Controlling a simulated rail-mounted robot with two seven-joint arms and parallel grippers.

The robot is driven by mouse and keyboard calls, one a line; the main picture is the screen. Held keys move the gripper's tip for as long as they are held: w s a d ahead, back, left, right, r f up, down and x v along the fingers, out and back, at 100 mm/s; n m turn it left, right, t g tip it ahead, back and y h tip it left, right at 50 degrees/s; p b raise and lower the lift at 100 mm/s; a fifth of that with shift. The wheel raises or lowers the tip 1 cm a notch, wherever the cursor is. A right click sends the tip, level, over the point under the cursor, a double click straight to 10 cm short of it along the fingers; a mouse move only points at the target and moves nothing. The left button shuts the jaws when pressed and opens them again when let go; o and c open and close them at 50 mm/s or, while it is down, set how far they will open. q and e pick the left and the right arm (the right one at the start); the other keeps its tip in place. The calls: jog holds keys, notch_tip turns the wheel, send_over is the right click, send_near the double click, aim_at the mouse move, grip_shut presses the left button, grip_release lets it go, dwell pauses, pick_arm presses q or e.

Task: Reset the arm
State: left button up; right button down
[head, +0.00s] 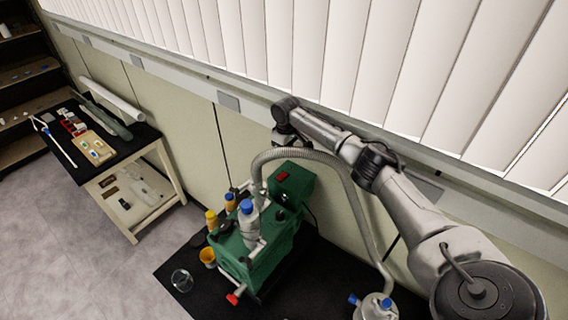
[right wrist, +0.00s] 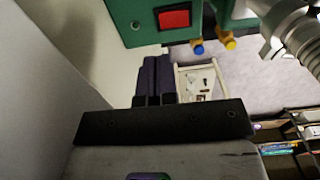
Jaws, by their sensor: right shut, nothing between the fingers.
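My right arm (head: 345,150) reaches in from the right in the head view, along the wall below the blinds. Its wrist end is above and behind the green machine (head: 235,262), and the fingers are hard to make out there. In the right wrist view my right gripper (right wrist: 154,68) has its dark fingers side by side, shut and empty. The green housing (right wrist: 125,22) with a red switch (right wrist: 174,19) is close above the fingers in that view, with a visible gap. My left gripper is in neither view.
A grey corrugated hose (head: 345,180) arches from the machine to a vessel with blue caps (head: 375,306), near my right arm. A low table (head: 140,150) with tools stands at left, shelves (head: 22,75) beyond. The floor (head: 75,250) at lower left is clear.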

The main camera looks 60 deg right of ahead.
jog(key=shift+d+r+b, duration=0.15)
jog(key=shift+r+b, duration=0.05)
jog(key=shift+r, duration=1.05)
jog(key=shift+d+r+b, duration=0.15)
jog(key=shift+r+b, duration=0.05)
jog(key=shift+r, duration=1)
